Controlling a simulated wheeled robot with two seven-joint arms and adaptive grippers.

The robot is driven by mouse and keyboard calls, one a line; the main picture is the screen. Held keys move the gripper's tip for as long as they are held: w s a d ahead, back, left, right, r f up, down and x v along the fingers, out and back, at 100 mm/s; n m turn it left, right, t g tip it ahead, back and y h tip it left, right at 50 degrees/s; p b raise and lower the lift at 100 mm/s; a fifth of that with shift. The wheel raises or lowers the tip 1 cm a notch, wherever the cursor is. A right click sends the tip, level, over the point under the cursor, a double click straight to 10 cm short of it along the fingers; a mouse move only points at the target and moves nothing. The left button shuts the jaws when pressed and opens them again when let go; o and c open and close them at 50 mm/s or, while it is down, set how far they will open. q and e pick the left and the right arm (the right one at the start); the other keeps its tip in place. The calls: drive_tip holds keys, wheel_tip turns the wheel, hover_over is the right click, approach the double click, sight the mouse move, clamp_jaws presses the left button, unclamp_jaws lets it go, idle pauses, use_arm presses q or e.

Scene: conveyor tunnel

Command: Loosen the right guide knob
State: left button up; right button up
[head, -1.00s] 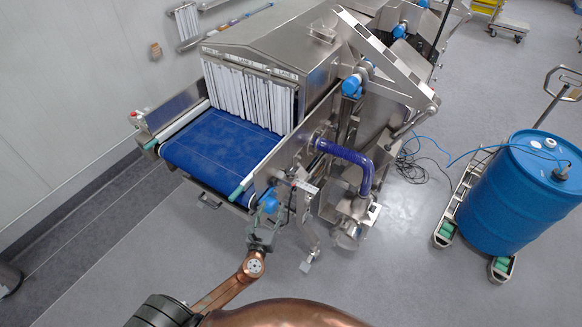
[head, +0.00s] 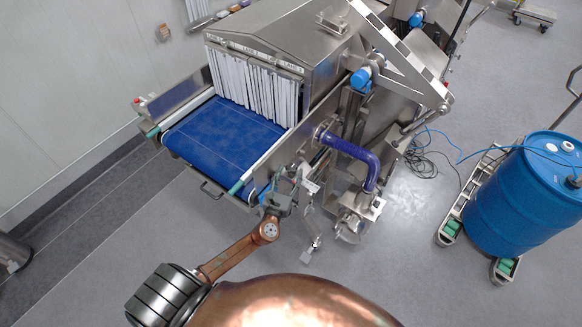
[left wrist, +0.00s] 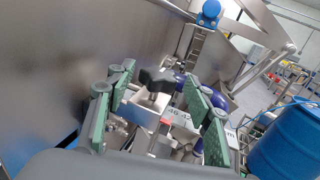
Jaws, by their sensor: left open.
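A black lobed knob (left wrist: 158,80), which looks like the right guide knob, shows in the left wrist view beside the conveyor's steel side plate (left wrist: 90,50). My left gripper (left wrist: 160,92) is open, with green-padded fingers to the left and right of the knob in that view. I cannot tell whether the pads touch it. In the head view my left gripper (head: 281,197) is at the near right side of the conveyor, by the blue belt's (head: 222,140) front corner. The knob is too small or hidden there. My right gripper is not in view.
A steel tunnel with white strip curtains (head: 255,90) covers the belt. A purple hose (head: 358,152) and steel brackets stand close right of my gripper. A blue drum (head: 525,195) on a wheeled dolly and loose cables are farther right. The floor in front is clear.

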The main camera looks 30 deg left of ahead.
use_arm(q)
drive_tip(key=shift+w+a, duration=0.1)
drive_tip(key=shift+w, duration=0.6)
drive_tip(key=shift+w+a, duration=0.1)
drive_tip(key=shift+w, duration=0.45)
drive_tip(key=shift+a, duration=0.15)
drive_tip(key=shift+c, duration=0.5)
drive_tip(key=c, duration=1.1)
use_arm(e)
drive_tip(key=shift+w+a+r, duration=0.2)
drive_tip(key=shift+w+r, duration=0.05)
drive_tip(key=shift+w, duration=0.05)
use_arm(q)
drive_tip(key=shift+y, duration=0.3)
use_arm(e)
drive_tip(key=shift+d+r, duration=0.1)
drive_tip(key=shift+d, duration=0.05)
